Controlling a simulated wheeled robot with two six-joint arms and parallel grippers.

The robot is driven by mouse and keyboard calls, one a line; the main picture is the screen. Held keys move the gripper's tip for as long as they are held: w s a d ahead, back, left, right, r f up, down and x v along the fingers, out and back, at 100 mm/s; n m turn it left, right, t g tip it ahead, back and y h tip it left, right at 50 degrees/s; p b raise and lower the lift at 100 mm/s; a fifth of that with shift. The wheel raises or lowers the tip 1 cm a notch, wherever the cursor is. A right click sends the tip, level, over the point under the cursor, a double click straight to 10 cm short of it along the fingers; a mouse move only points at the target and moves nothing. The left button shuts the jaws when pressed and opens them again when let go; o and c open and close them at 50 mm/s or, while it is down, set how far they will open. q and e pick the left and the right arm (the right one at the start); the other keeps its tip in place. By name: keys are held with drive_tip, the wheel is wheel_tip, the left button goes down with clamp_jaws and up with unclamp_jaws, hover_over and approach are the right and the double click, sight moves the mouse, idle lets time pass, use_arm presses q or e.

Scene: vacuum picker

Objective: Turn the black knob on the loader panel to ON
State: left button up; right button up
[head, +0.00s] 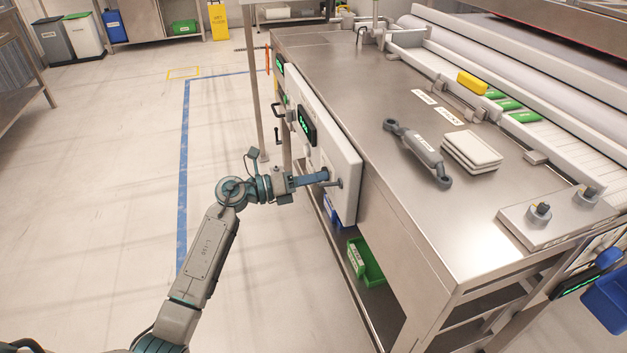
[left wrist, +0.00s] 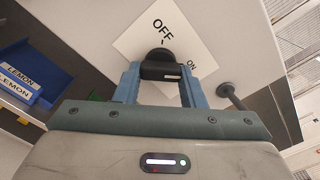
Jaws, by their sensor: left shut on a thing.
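The black knob (left wrist: 160,62) sits on a pale square plate (left wrist: 128,42) on the loader panel (head: 345,160). The plate reads OFF above the knob and ON to its right in the left wrist view. My left gripper (head: 324,175) reaches the panel face from the left; its blue fingers (left wrist: 160,72) are shut on the knob, one on each side. A small white mark shows on the knob's near face; I cannot tell exactly where the knob points. In the head view the gripper hides the knob. My right gripper is not in view.
A grey post (left wrist: 232,95) sticks out of the panel close beside the gripper. A green bin (head: 367,262) and a blue bin (left wrist: 35,75) sit on the shelf below. A steel table (head: 400,220) bears a grey cylinder (head: 420,152). The floor to the left is clear.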

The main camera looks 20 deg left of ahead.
use_arm(q)
drive_tip(key=shift+f, duration=0.1)
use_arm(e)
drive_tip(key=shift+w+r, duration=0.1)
use_arm(q)
drive_tip(key=o, duration=1)
drive_tip(key=shift+a, duration=0.1)
drive_tip(key=v, duration=1)
drive_tip(key=shift+s+a, duration=0.25)
drive_tip(key=shift+s, duration=0.05)
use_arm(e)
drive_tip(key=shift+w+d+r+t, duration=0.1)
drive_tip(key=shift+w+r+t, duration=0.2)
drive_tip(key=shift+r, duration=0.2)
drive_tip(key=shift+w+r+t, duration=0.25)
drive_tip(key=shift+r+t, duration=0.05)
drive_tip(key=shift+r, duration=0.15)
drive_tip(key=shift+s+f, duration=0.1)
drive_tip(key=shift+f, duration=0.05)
